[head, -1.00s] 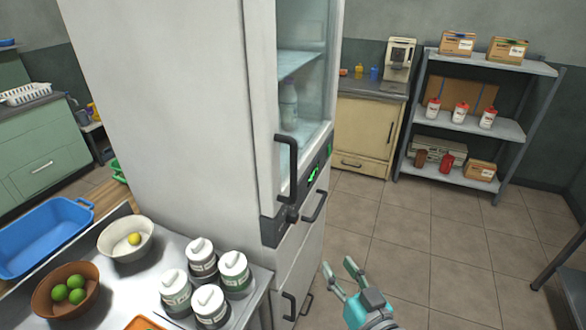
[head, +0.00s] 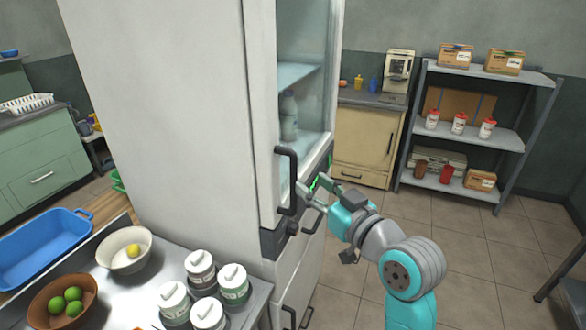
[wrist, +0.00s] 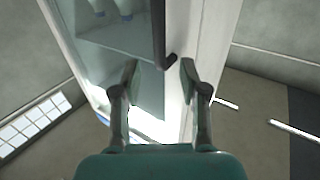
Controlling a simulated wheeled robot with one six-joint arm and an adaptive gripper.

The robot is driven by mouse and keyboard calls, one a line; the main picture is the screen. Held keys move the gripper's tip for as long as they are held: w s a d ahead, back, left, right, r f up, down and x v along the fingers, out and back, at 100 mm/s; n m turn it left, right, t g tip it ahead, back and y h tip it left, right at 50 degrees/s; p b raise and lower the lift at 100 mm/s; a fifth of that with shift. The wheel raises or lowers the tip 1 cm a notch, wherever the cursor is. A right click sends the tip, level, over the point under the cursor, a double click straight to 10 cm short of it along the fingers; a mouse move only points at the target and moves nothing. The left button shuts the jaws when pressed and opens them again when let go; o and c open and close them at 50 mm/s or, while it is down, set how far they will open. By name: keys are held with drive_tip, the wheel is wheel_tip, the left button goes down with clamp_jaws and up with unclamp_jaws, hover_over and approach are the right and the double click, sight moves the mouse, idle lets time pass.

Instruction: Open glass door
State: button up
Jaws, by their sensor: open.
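The tall white fridge has a glass door (head: 306,95), which looks closed, with a bottle visible behind the glass. Its black vertical bar handle (head: 293,165) is on the door's left edge. My gripper (head: 311,182) is open near the lower part of the handle, with its fingers pointing at the door. In the wrist view, the glass door (wrist: 112,62) fills the left middle. The handle (wrist: 159,32) runs down from the top edge and ends just ahead of the gap between my open fingertips (wrist: 160,67). I cannot tell whether a finger touches it.
Another black handle (head: 314,218) sits on the lower door below. A steel counter with several white-lided jars (head: 233,285) and bowls stands at front left. A grey shelf rack (head: 470,125) stands at the back right. The tiled floor (head: 480,245) between is clear.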

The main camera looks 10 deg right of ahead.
sight(296, 170)
drive_tip(key=x, duration=0.8)
drive_tip(key=shift+w, duration=0.1)
drive_tip(key=shift+c, duration=0.2)
clamp_jaws()
